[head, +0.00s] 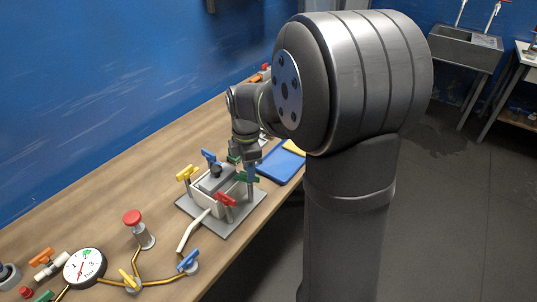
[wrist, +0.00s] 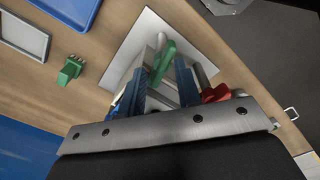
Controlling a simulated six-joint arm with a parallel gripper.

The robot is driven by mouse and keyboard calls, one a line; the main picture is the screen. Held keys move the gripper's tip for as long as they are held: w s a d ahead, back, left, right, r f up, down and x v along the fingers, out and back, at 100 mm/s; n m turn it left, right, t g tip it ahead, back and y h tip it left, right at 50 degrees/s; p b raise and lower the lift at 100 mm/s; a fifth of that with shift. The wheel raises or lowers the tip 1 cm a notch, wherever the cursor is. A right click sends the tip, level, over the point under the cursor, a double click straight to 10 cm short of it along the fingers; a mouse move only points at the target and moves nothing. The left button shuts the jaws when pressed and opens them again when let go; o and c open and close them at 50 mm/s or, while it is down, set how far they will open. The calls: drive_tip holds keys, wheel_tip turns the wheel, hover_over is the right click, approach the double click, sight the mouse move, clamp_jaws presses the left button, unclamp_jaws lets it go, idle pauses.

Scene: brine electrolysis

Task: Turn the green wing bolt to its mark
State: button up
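The green wing bolt (head: 246,177) stands at the right corner of a pale clamped block on a grey plate (head: 245,208). In the wrist view the green wing bolt (wrist: 164,58) lies between and just beyond the blue fingertips. My gripper (head: 251,172) points down over this corner. In the wrist view my gripper (wrist: 161,72) has its fingers apart, with a gap visible on both sides of the bolt. I cannot see the fingers pressing on it. I cannot make out its mark in either view.
A red wing bolt (head: 224,199), a yellow one (head: 187,173) and a blue one (head: 209,156) stand close around the block. A blue tray (head: 280,165) lies behind. A gauge (head: 85,267), brass pipes and a red-topped valve (head: 133,218) occupy the near bench.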

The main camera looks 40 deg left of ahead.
wheel_tip(320, 180, up, 16)
drive_tip(key=m, duration=0.9)
wheel_tip(320, 180, down, 17)
drive_tip(key=shift+s+d+f, duration=0.1)
drive_tip(key=shift+f, duration=0.05)
drive_tip(key=shift+c, duration=0.4)
